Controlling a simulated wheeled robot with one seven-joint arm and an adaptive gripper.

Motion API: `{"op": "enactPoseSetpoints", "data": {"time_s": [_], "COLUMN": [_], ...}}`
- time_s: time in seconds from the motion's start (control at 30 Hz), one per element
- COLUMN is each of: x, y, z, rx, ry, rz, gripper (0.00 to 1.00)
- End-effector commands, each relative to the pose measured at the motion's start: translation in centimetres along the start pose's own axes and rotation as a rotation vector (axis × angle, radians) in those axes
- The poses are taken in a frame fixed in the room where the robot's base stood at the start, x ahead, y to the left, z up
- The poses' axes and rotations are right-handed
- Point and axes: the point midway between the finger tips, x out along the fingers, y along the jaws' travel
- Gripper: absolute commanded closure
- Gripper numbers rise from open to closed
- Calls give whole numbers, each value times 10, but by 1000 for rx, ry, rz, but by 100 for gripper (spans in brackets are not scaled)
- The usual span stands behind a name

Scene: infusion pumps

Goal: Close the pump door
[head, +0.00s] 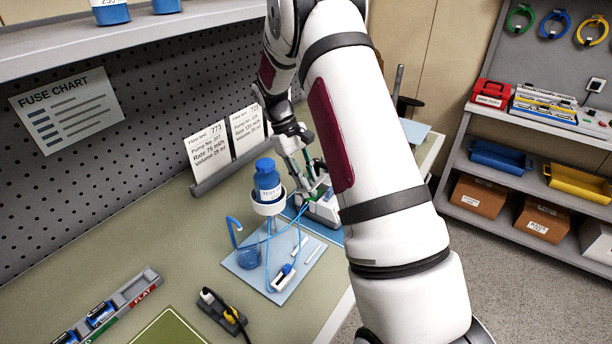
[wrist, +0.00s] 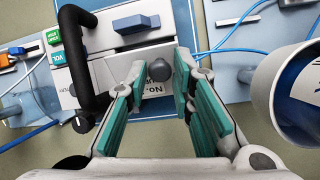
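The pump (head: 325,208) stands on a blue mat at the bench's right side, partly hidden by my arm in the head view. In the wrist view the pump (wrist: 105,38) shows a black bar handle (wrist: 84,60), a blue block (wrist: 136,23) on a pale panel, and a grey round knob (wrist: 158,70). A label reading "No." is partly visible below the knob. I cannot tell how far the door stands open. My gripper (wrist: 160,82) is open, its teal pads on either side of the knob, with gaps visible. It also shows over the pump in the head view (head: 307,172).
A blue bottle (head: 267,180) sits in a white ring holder (head: 268,206) left of my gripper; the holder's white rim (wrist: 270,88) is close on the right in the wrist view. Blue tubing (wrist: 240,28) runs nearby. Rate cards (head: 208,152) stand behind. The front bench is partly clear.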

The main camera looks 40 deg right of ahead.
Motion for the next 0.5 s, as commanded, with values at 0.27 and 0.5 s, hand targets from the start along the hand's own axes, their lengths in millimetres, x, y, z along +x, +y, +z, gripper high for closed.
{"op": "enactPoseSetpoints", "data": {"time_s": [0.27, 0.5], "x": [0, 2], "y": [0, 1], "z": [0, 6], "rx": [0, 2], "ry": [3, 64], "rz": [-1, -15], "gripper": [100, 100]}}
